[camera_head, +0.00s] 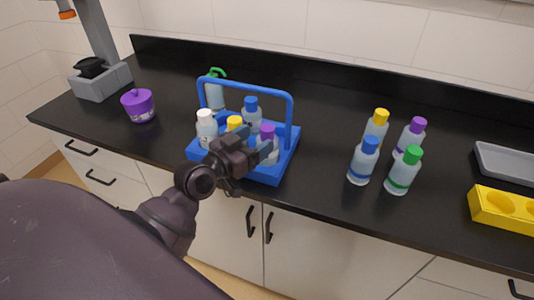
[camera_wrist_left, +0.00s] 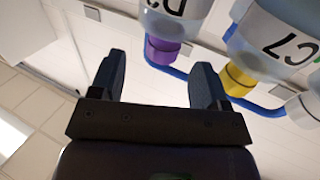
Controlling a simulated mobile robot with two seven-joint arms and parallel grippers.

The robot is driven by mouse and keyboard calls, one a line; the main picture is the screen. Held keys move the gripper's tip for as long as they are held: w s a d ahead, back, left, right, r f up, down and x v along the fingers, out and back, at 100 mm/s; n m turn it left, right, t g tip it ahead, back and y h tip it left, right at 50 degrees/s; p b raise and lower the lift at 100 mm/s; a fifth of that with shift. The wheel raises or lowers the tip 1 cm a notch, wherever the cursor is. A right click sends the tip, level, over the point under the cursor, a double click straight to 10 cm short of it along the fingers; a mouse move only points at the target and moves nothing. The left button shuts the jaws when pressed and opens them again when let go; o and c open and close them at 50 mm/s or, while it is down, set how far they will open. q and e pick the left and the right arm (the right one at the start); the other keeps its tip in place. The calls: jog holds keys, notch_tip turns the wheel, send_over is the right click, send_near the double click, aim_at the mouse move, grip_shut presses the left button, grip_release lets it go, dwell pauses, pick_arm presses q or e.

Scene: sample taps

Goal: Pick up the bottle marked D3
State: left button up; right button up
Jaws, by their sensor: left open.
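A bottle with a purple cap (camera_head: 267,131) stands in the blue carrier (camera_head: 285,163) in the head view. It also shows in the left wrist view (camera_wrist_left: 178,18), upside down, with a label starting with "D"; the rest is cut off. My left gripper (camera_head: 258,147) is at the carrier's front, close to this bottle and partly covering it. In the left wrist view the two fingers (camera_wrist_left: 157,68) are apart with nothing held, and the purple cap lies just beyond the gap. My right gripper is not in view.
Several bottles (camera_head: 364,163) stand right, near a yellow rack (camera_head: 485,213). A purple pot (camera_head: 138,105) stands left.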

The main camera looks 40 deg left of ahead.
aim_at(262, 132)
pick_arm(q)
jog(key=w, duration=0.4)
jog(key=shift+d+r+p, duration=0.1)
jog(key=shift+r+p, duration=0.2)
jog(key=shift+r, duration=0.05)
jog(key=shift+w+d+f, duration=0.1)
jog(key=shift+w, duration=0.4)
grip_shut()
